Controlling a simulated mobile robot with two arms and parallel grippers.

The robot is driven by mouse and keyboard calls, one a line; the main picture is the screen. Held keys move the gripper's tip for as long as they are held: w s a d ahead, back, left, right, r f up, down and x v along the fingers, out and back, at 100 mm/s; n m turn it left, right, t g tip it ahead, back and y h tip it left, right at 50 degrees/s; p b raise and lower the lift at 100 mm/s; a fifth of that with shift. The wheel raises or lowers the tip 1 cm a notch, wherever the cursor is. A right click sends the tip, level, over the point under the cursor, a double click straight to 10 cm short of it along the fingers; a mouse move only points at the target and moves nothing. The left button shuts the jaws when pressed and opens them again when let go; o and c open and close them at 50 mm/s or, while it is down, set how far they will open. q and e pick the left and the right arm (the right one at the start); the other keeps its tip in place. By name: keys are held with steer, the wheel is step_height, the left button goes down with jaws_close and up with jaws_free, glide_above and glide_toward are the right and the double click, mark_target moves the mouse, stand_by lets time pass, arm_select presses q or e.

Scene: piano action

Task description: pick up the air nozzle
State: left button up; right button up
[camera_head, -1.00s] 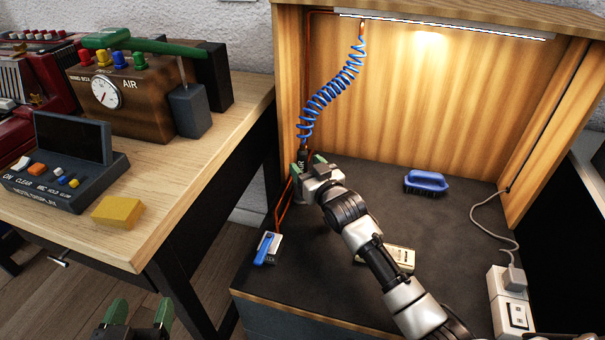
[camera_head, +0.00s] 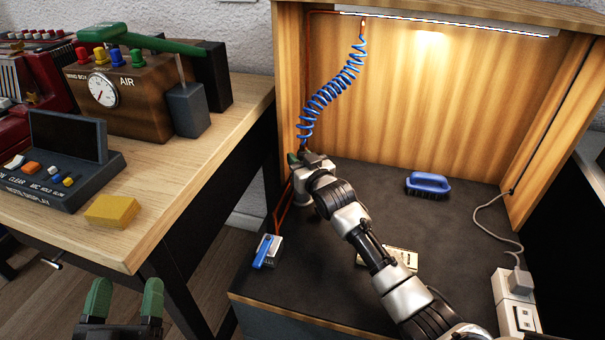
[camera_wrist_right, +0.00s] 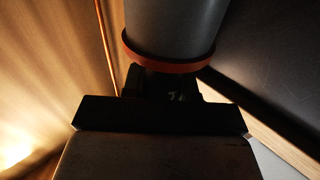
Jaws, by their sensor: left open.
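The air nozzle hangs at the lower end of a coiled blue hose (camera_head: 325,95) in the wooden booth. In the head view my right gripper (camera_head: 298,157) is at the hose's lower end, and its hand and fingers hide the nozzle. Its green fingertips show only in part, so I cannot tell whether they grip the nozzle. The right wrist view shows a grey cylinder (camera_wrist_right: 175,25) with an orange band (camera_wrist_right: 165,60) close in front of the dark hand; I cannot tell what it is. My left gripper (camera_head: 125,290) is open and empty, low at the left.
A blue brush (camera_head: 428,183), a small box with a blue lever (camera_head: 267,252) and a white power strip (camera_head: 515,300) are on the booth floor. At the left, a wooden table (camera_head: 185,165) holds a yellow sponge (camera_head: 112,211), a display unit and an air gauge box.

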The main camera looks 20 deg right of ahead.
jaws_close()
steer(key=shift+r, duration=0.2)
arm_select(q)
steer(key=shift+w+a+f+g+p, duration=0.15)
steer(key=shift+f+g+p, duration=0.2)
steer(key=shift+f+g, duration=0.35)
arm_select(e)
steer(key=shift+r, duration=0.55)
arm_select(q)
steer(key=s+a+f+g+y+p, duration=0.3)
steer(key=s+f+g, duration=0.2)
steer(key=f+g, duration=0.5)
steer(key=shift+f+y+p, duration=0.3)
steer(key=shift+f+p, duration=0.05)
steer(key=shift+p, duration=0.05)
arm_select(e)
step_height(320, 180, up, 8)
steer(key=shift+r, duration=0.25)
arm_select(q)
steer(key=shift+a, duration=0.1)
